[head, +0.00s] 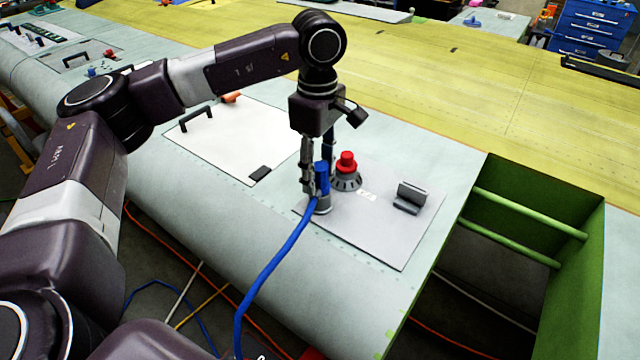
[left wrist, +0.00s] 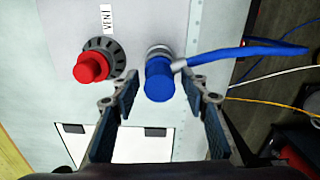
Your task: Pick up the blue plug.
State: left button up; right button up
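The blue plug (head: 322,177) stands upright in a grey round socket (head: 321,205) on a grey plate, and its blue cable (head: 268,272) runs down over the wing's front edge. My left gripper (head: 318,172) points down over the plug with its fingers apart. In the left wrist view, the plug (left wrist: 159,80) lies between the two open fingers of my left gripper (left wrist: 160,92), with a visible gap on each side. The plug's far side is hidden in the head view. My right gripper is not in view.
A red knob (head: 346,161) on a dark ring stands close right of the plug. A grey bracket (head: 410,197) sits farther right on the grey plate (head: 385,232). A white panel (head: 225,135) with a black handle lies left. An open green-walled bay (head: 530,225) is at right.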

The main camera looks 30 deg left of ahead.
pick_arm(q)
jog(key=c, duration=0.5)
grip_shut()
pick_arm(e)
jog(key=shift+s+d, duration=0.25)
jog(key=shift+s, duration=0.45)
pick_arm(q)
jog(key=shift+r, duration=0.1)
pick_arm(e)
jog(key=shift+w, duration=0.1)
pick_arm(q)
jog(key=shift+r, duration=0.1)
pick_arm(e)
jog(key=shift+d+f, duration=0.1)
